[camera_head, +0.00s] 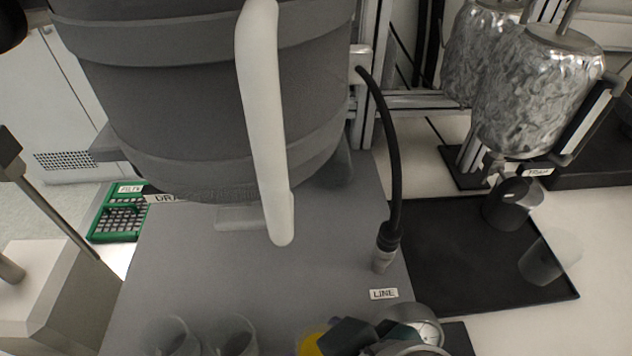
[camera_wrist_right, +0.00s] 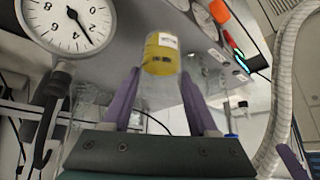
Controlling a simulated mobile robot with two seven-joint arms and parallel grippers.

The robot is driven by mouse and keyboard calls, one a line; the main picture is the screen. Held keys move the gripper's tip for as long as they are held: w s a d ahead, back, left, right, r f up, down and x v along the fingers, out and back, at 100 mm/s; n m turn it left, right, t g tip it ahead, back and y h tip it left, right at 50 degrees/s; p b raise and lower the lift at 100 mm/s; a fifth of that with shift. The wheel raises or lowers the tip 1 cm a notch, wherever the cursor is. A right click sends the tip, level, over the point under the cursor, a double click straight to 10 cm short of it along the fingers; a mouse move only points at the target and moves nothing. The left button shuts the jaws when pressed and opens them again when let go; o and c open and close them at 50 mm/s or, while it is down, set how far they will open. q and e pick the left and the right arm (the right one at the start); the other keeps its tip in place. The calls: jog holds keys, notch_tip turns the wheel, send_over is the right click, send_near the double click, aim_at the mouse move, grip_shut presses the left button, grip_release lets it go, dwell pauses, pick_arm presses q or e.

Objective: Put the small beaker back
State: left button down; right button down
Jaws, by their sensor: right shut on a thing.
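My right gripper (camera_wrist_right: 160,105) is shut on a small clear beaker with yellow contents (camera_wrist_right: 162,60) and a white label, seen between its purple fingers in the right wrist view. In the head view the beaker's yellow part (camera_head: 312,343) shows at the bottom edge, beside a dark part of my right gripper (camera_head: 345,337). Its lower part is cut off there, so I cannot tell whether it touches a surface. Two empty clear beakers, one (camera_head: 176,338) left of the other (camera_head: 234,336), stand on the grey bench at the bottom. My left gripper is not in view.
A big grey vessel (camera_head: 210,120) with a pale bar (camera_head: 265,130) fills the upper middle. A black hose (camera_head: 392,150) meets the bench near the LINE label (camera_head: 384,294). A black tray (camera_head: 450,275) at right holds a clear beaker (camera_head: 548,258). A gauge (camera_wrist_right: 72,22) is close in the wrist view.

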aim_at(310, 337)
jog(key=shift+w+a, duration=0.55)
jog(key=shift+w, duration=0.35)
jog(key=f, duration=0.2)
jog(key=shift+w+a+f, duration=0.25)
jog(key=shift+w+f, duration=0.1)
jog(key=shift+f, duration=0.4)
jog(key=shift+f+b, duration=0.1)
jog(key=shift+b, duration=0.2)
jog(key=shift+c, duration=0.8)
grip_release()
